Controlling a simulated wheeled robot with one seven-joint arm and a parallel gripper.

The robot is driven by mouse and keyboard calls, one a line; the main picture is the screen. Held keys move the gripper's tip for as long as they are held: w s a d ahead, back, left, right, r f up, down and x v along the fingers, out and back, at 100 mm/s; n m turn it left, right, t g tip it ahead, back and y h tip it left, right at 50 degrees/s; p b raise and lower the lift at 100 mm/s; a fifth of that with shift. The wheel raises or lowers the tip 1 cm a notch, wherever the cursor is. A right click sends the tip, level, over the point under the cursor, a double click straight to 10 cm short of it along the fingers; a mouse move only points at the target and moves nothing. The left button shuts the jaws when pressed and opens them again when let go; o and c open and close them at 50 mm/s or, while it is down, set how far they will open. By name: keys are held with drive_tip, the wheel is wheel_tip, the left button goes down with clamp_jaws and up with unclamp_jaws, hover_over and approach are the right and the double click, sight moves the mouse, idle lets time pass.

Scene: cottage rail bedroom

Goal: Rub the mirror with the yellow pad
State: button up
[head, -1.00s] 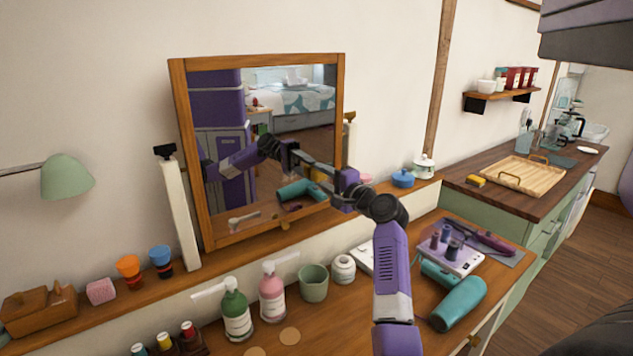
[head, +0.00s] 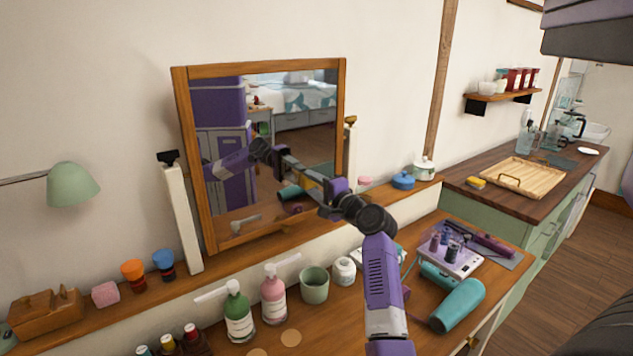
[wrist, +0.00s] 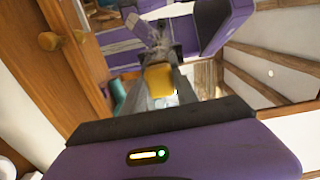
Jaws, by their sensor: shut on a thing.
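The mirror (head: 290,120) stands in a wooden frame on the ledge against the wall, and its glass reflects my purple arm and a bed. My gripper (head: 324,200) is in front of the mirror's lower right part, close to the glass. In the wrist view my gripper (wrist: 158,92) is shut on the yellow pad (wrist: 158,80), which sits between the fingertips. The mirror glass (wrist: 210,75) fills the background there, with my arm's reflection. The pad is hard to make out in the head view. I cannot tell whether it touches the glass.
A green bottle (head: 238,312), a pink bottle (head: 273,297), a green cup (head: 314,285) and a white jar (head: 344,270) stand below the mirror. A teal hairdryer (head: 458,304) lies right of my arm. Another yellow block (head: 476,183) lies on the counter beside a wooden tray (head: 520,175).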

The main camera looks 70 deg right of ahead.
sight(283, 186)
drive_tip(key=shift+w+a+p, duration=0.4)
drive_tip(key=shift+a+p, duration=0.05)
drive_tip(key=shift+a, duration=0.35)
drive_tip(key=shift+w+a+p, duration=0.4)
drive_tip(key=shift+a+p, duration=0.05)
drive_tip(key=shift+a, duration=0.3)
drive_tip(key=shift+w+a+p, duration=0.45)
drive_tip(key=shift+w+a, duration=0.15)
drive_tip(key=shift+a, duration=0.2)
drive_tip(key=shift+w+a+p, duration=0.45)
drive_tip(key=shift+w+a, duration=0.1)
drive_tip(key=shift+a, duration=0.2)
drive_tip(key=p+v, duration=0.1)
drive_tip(key=v, duration=0.5)
drive_tip(key=shift+p, duration=0.35)
drive_tip(key=shift+s, duration=0.1)
drive_tip(key=v, duration=0.3)
